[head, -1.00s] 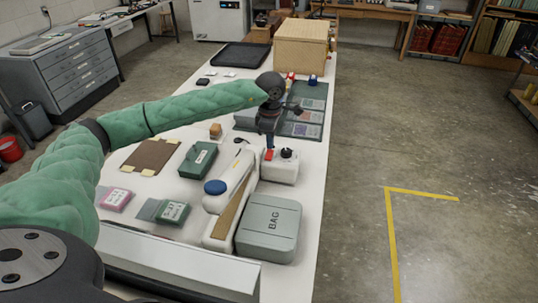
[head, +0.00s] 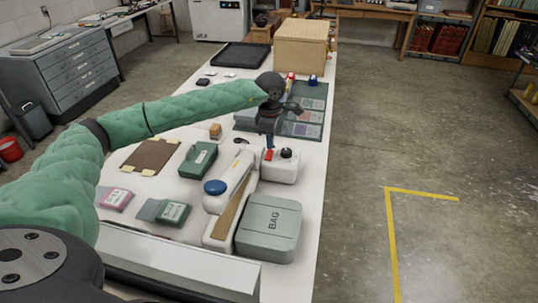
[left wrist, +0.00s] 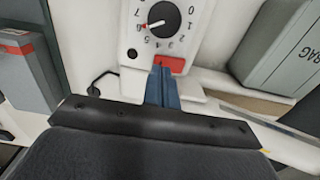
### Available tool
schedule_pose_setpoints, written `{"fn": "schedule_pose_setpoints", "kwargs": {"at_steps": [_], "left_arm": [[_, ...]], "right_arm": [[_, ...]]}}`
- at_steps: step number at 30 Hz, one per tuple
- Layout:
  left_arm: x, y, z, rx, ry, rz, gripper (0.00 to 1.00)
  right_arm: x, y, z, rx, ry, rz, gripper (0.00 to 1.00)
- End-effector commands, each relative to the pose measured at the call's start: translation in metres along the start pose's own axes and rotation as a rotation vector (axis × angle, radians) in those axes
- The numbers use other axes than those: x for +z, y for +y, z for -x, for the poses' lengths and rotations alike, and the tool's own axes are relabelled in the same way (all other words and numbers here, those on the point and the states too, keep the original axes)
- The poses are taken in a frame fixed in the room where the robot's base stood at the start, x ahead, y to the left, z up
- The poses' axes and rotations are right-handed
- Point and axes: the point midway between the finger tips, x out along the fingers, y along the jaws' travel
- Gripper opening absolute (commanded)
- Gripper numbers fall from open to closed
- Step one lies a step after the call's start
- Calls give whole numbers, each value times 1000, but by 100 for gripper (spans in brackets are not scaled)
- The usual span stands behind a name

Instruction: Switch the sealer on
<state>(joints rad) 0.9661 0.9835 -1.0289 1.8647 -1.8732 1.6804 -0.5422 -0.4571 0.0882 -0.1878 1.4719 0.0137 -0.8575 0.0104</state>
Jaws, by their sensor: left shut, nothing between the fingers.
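The sealer (head: 232,205) is a long cream machine with a blue round knob on its arm, standing on the white table. Its control box (head: 281,172) at the far end carries a black dial and a red switch (head: 268,155). In the left wrist view the numbered dial (left wrist: 162,19) and the red switch (left wrist: 170,64) show close up. My left gripper (head: 269,145) points down at the switch, shut and empty. Its blue fingertips (left wrist: 162,72) overlap the switch's near edge; I cannot tell whether they touch it. My right gripper is not in view.
A grey-green box marked BAG (head: 268,228) stands right beside the sealer. A green box (head: 198,159), a brown board (head: 148,157) and small labelled packs lie to the left. Dark panels (head: 300,115) lie beyond the control box. Open floor is to the right.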

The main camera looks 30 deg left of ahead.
Motion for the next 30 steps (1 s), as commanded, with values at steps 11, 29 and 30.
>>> {"fn": "schedule_pose_setpoints", "kwargs": {"at_steps": [11,29,30], "left_arm": [[0,0,0,0,0,0,0],[0,0,-8,0,0,0,0],[0,0,-8,0,0,0,0]], "right_arm": [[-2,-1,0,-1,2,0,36],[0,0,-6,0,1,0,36],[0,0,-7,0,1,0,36]]}}
